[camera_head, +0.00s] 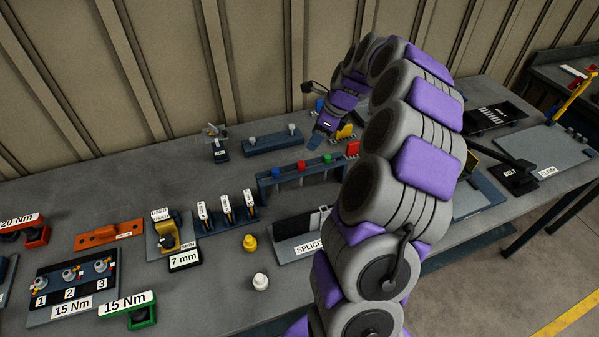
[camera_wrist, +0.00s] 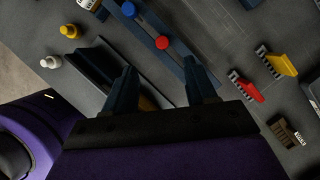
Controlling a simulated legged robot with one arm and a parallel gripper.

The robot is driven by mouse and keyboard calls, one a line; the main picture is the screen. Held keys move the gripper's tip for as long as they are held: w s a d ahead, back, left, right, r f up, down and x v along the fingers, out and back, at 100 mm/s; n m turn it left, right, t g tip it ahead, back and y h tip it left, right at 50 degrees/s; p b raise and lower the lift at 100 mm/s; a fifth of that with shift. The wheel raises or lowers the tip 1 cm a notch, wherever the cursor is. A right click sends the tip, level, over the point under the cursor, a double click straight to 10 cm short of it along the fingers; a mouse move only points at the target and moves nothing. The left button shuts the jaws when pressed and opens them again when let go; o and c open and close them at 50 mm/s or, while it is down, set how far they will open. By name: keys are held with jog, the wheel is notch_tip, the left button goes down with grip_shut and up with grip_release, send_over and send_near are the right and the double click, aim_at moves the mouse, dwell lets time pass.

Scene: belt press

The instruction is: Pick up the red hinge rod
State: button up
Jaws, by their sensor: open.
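The red hinge rod shows as a red round top (camera_head: 301,165) in the middle of a dark blue rack (camera_head: 262,186), between a blue-topped rod (camera_head: 275,173) and a green-topped rod (camera_head: 328,160). In the wrist view the red top (camera_wrist: 162,42) lies beyond the fingertips, roughly centred between them, with the blue top (camera_wrist: 128,9) farther up and left. My gripper (camera_wrist: 163,80) is open with nothing between its fingers. In the head view my gripper (camera_head: 317,139) hangs behind the rack. The rod's lower part is hidden in the wrist view.
A red block (camera_head: 353,148) and a yellow block (camera_head: 344,131) stand right of the rack. A dark bar with pale knobs (camera_head: 270,143) lies behind it. The SPLICE fixture (camera_head: 297,246), a yellow knob (camera_head: 250,242) and a white knob (camera_head: 260,282) are in front.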

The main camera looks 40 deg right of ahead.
jog(key=b, duration=0.1)
send_over(301, 163)
jog(key=s+d, duration=0.2)
notch_tip(301, 163, down, 6)
jog(key=shift+w+d+f, duration=0.1)
jog(key=shift+d+f, duration=0.05)
jog(key=shift+f, duration=0.1)
jog(key=shift+w+a+f+b, duration=0.2)
jog(key=shift+a+f+b, duration=0.3)
jog(key=shift+f, duration=0.1)
jog(key=b+x, duration=0.1)
jog(key=x, duration=0.2)
jog(key=shift+a+f, duration=0.1)
jog(key=shift+f, duration=0.2)
jog(key=shift+w+f, duration=0.1)
jog(key=shift+f, duration=0.15)
jog(key=shift+d, duration=0.25)
jog(key=shift+c, duration=0.4)
jog(key=shift+a, duration=0.25)
jog(key=c, duration=0.6)
grip_shut()
